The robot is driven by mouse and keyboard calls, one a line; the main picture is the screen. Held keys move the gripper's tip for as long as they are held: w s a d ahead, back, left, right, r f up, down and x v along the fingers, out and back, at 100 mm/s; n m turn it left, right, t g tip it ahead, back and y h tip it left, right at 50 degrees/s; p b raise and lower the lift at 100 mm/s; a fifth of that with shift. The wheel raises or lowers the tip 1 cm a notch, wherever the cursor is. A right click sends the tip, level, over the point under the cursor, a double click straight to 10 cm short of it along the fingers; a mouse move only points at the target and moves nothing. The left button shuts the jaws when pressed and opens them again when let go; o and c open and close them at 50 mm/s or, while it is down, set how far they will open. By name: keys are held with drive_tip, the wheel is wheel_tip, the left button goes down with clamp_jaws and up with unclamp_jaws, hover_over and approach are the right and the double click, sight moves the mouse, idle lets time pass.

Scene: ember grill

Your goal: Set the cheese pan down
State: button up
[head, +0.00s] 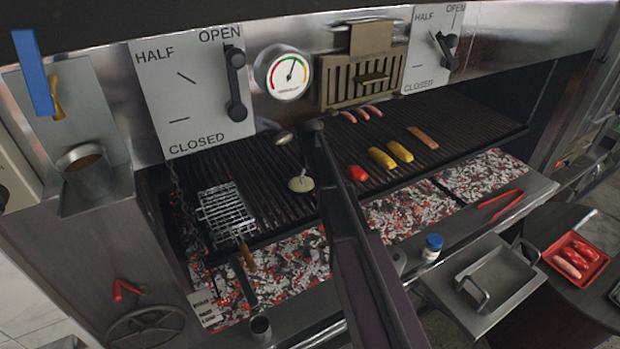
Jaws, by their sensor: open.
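A small round pale disc (301,183), which looks like the cheese in its pan, lies on the dark grill grate (255,165), just left of my arm. Its pan rim and handle are too small to make out. A small round metal piece (283,137) shows farther back on the grate; I cannot tell whether it belongs to the pan. My dark arm reaches up from the bottom across the grill. My gripper cannot be made out and seems hidden behind the arm, so its place relative to the pan does not show.
A wire basket (226,212) lies on the grate's left. A red pepper (357,173), yellow pieces (382,157) and sausages lie right of my arm. Glowing coals (290,265) show below. Red tongs (500,199), a blue-capped jar (432,248) and a metal tray (495,290) are in front.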

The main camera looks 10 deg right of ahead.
sight(310, 194)
drive_tip(key=shift+r+p, duration=2.3)
drive_tip(key=shift+r, duration=0.35)
drive_tip(key=shift+s, duration=0.1)
drive_tip(key=s+m, duration=0.3)
drive_tip(key=s, duration=2.6)
drive_tip(key=shift+s+d+m, duration=0.2)
drive_tip(key=shift+s+m, duration=0.1)
drive_tip(key=shift+s, duration=0.05)
drive_tip(key=shift+f, duration=0.1)
wheel_tip(310, 194, down, 20)
drive_tip(key=b, duration=1.9)
drive_tip(key=shift+r+b, duration=0.25)
drive_tip(key=shift+b, duration=0.1)
drive_tip(key=shift+s, duration=0.1)
